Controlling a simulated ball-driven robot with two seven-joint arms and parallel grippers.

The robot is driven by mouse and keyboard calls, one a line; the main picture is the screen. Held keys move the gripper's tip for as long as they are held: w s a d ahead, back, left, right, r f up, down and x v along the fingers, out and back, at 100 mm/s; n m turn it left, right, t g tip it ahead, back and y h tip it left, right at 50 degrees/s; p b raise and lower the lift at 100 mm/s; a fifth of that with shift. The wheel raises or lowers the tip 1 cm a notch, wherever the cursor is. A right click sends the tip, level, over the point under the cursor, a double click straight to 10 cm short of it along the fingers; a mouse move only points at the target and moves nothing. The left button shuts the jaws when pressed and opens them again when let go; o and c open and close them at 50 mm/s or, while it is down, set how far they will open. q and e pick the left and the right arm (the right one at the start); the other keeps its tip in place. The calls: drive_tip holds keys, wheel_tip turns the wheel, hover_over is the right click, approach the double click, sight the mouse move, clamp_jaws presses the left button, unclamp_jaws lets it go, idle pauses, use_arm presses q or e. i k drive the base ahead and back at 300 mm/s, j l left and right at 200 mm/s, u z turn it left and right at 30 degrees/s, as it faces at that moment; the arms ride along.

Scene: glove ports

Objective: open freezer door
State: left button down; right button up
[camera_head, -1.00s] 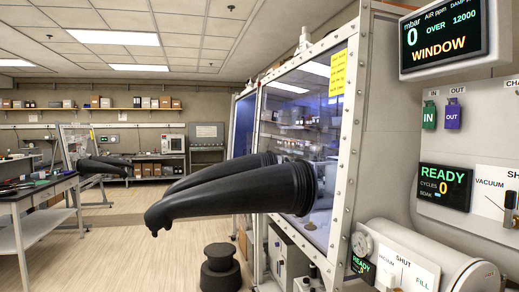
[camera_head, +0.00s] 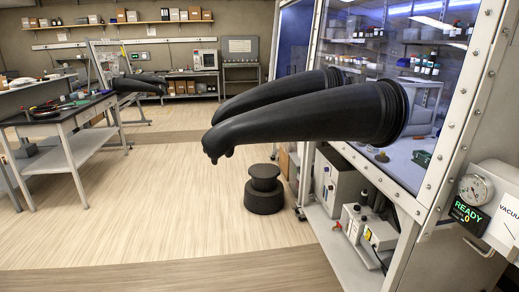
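I cannot make out a freezer or a freezer door in this view. A glove box (camera_head: 420,205) with a clear window in a white bolted frame stands at the right. Two long black gloves (camera_head: 300,115) stick out from its window to the left, fingers drooping. Grey-white cabinets (camera_head: 334,188) stand under the glove box; I cannot tell whether one is a freezer. Neither of my grippers is in view.
A black stepped stool (camera_head: 264,190) stands on the floor left of the glove box. A workbench with tools (camera_head: 55,128) is at the left. A pressure gauge (camera_head: 473,188) sits at the right edge. The wooden floor between is clear.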

sight(300, 54)
drive_tip(key=i+j+u, duration=0.3)
drive_tip(key=u, duration=0.15)
drive_tip(key=i+j+u, duration=0.3)
drive_tip(key=u, duration=0.2)
drive_tip(key=i+j+u, duration=0.1)
drive_tip(key=i+u, duration=0.35)
drive_tip(key=i+z, duration=0.1)
drive_tip(key=i, duration=0.5)
drive_tip(key=i+j+z, duration=0.1)
drive_tip(key=i, duration=0.55)
drive_tip(key=i+l+z, duration=0.3)
drive_tip(key=i, duration=0.45)
drive_tip(key=i+j+z, duration=0.1)
drive_tip(key=i+z, duration=0.25)
drive_tip(key=i, duration=0.4)
drive_tip(key=i+j+z, duration=0.15)
drive_tip(key=i+z, duration=0.15)
drive_tip(key=i, duration=0.45)
drive_tip(key=i+l, duration=0.15)
drive_tip(key=i, duration=1.05)
drive_tip(key=i+l+z, duration=0.15)
drive_tip(key=i, duration=1.05)
drive_tip(key=i+z, duration=0.3)
drive_tip(key=i, duration=0.35)
drive_tip(key=i+j+z, duration=0.35)
drive_tip(key=i, duration=0.3)
drive_tip(key=l, duration=0.1)
